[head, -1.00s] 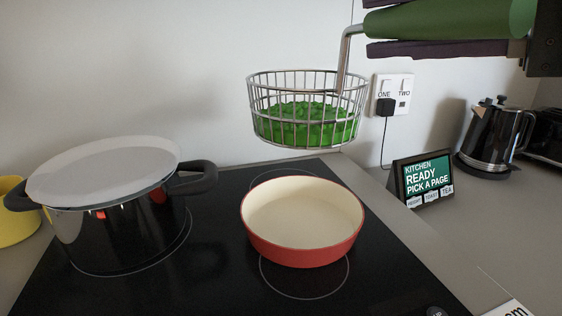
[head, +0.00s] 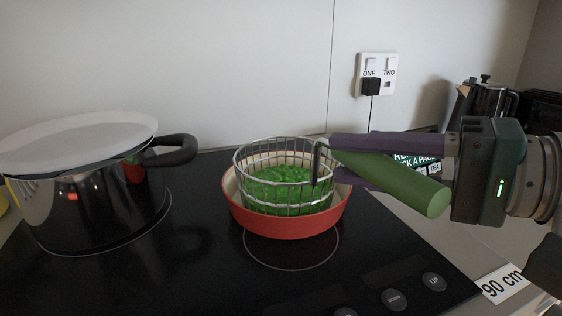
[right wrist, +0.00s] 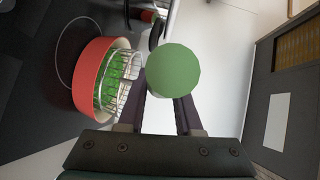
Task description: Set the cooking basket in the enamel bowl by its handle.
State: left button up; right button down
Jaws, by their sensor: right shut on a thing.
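The wire cooking basket (head: 240,157), with green peas or similar pieces (head: 285,190) in it, sits upright inside the bowl, its rim above the bowl's. I cannot tell whether its underside touches the bowl's floor. The enamel bowl (head: 287,226) is red outside and cream inside. My right gripper (head: 345,160) is shut on the basket's green handle (head: 415,190), to the right of the bowl. The right wrist view shows the handle's round end (right wrist: 174,70) between the fingers, with the basket (right wrist: 125,75) and bowl (right wrist: 84,85) beside it. My left gripper is out of view.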

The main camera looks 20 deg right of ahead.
jog(key=shift+f, duration=0.15)
jog(key=c, duration=0.6)
grip_release()
jog(key=b+v, duration=0.2)
jog(key=v, duration=1)
